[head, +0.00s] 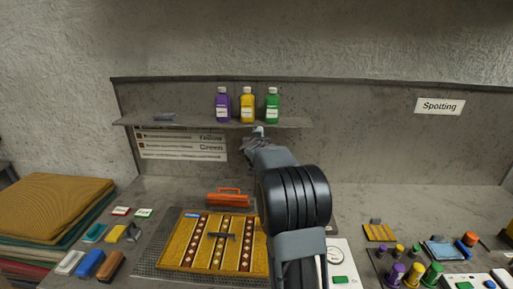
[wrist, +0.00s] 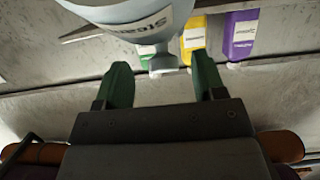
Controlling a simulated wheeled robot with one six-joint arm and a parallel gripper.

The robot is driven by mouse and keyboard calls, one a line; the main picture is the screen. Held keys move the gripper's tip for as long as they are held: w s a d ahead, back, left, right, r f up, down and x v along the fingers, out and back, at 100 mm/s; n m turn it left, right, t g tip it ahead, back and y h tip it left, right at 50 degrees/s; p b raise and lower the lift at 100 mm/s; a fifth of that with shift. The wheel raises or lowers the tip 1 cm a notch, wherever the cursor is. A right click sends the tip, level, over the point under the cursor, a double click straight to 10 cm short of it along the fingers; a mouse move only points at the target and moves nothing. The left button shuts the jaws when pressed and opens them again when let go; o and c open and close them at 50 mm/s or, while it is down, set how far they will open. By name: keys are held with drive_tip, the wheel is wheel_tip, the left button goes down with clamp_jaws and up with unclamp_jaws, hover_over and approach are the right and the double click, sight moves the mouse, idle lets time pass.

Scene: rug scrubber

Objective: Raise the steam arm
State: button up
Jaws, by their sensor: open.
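A pale blue-grey rounded body (wrist: 120,12) with a label seen upside down and a narrow nozzle end (wrist: 163,62) fills the top of the wrist view. It looks like part of the steam arm, but I cannot read the label surely. My gripper (wrist: 160,68) has its two dark green fingers spread. The nozzle end appears between or just beyond them; I cannot tell whether they touch. In the head view a small pale tip (head: 259,131) shows above my grey wrist, below the bottle shelf. My own arm hides the rest of the steam arm there.
A shelf (head: 180,122) holds purple (head: 223,106), yellow (head: 247,106) and green (head: 272,106) bottles close beyond my gripper. Below lie a patterned rug (head: 180,255), an orange-handled tool (head: 229,197) and a gauge panel (head: 342,262). Coloured-capped pots (head: 415,275) stand at right.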

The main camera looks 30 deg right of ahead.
drive_tip(key=v, duration=1.1)
drive_tip(key=shift+a, duration=0.15)
drive_tip(key=shift+s+f, duration=0.1)
drive_tip(key=shift+s, duration=0.05)
